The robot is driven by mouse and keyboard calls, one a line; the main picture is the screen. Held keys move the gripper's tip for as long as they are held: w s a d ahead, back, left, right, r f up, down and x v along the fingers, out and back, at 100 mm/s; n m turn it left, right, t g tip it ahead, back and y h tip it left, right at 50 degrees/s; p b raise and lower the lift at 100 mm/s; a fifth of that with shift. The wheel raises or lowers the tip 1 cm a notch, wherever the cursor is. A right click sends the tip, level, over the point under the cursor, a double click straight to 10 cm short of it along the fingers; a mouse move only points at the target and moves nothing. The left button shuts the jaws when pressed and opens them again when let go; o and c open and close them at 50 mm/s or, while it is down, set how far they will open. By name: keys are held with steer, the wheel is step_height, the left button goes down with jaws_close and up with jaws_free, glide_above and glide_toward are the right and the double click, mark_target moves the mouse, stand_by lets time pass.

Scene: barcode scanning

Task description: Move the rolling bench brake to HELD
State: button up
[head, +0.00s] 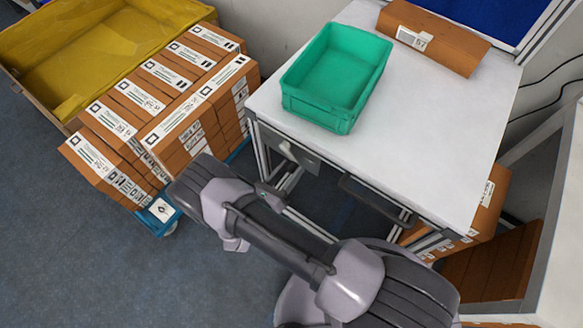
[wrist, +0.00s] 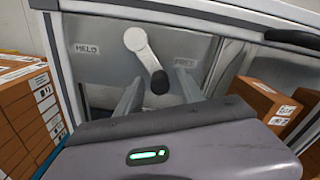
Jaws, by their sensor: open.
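The bench brake is a pale lever (wrist: 146,54) with a black knob (wrist: 159,81), on a grey plate (wrist: 100,62) under the bench top. The lever hangs from its pivot and tilts down to the right. The HELD label (wrist: 87,48) is left of it and the FREE label (wrist: 184,63) right. The lever also shows small at the bench front in the head view (head: 287,149). My gripper (wrist: 159,77) is open, with one finger on each side of the knob in the picture. I cannot tell whether either finger touches it.
The white bench (head: 420,140) carries a green tray (head: 345,118) and a brown carton (head: 440,40). Stacked cartons (head: 185,95) stand left of the bench beside a yellow-lined bin (head: 80,50). More cartons (wrist: 265,105) are on the right, under the bench.

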steer(key=shift+w+d, duration=0.35)
steer(key=shift+w, duration=0.1)
steer(key=shift+c, duration=0.5)
jaws_close()
stand_by(0.6)
